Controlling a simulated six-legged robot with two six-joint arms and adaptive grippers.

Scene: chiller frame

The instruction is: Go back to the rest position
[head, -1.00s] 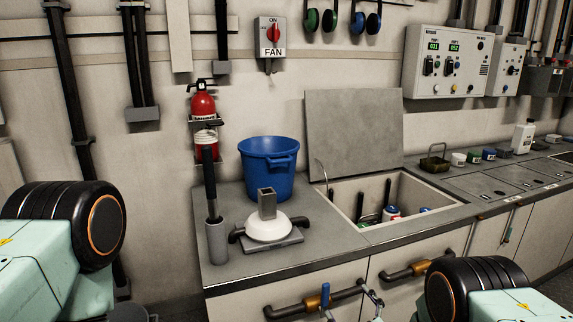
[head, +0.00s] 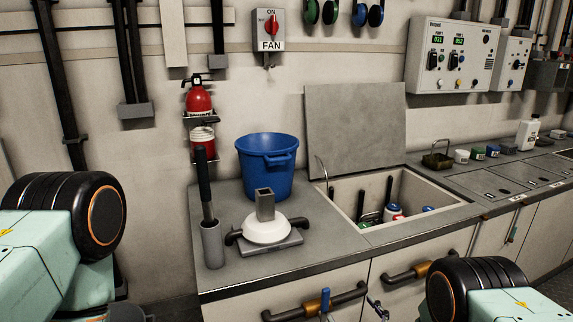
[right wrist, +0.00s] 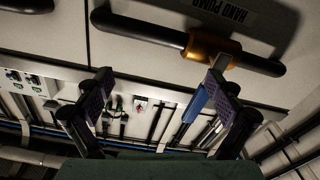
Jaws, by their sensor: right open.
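My right gripper (right wrist: 160,85) is open in the right wrist view, with its two dark fingers apart and nothing held between them. In the head view only a small part of the right gripper (head: 378,309) shows at the bottom edge, in front of the cabinet fronts. A blue lever (right wrist: 194,106) on a brass fitting (right wrist: 212,47) of a black pipe handle shows close by in the right wrist view, beside the right finger. In the head view the blue lever (head: 324,300) is left of the gripper. My left gripper is not in view.
The counter (head: 335,247) holds a blue bucket (head: 265,170), a white dome on a plate (head: 267,230) and a grey holder (head: 211,245) with a black-handled tool. An open basin (head: 345,199) lies right of them. Pipe handles (head: 408,275) stick out from the cabinet fronts.

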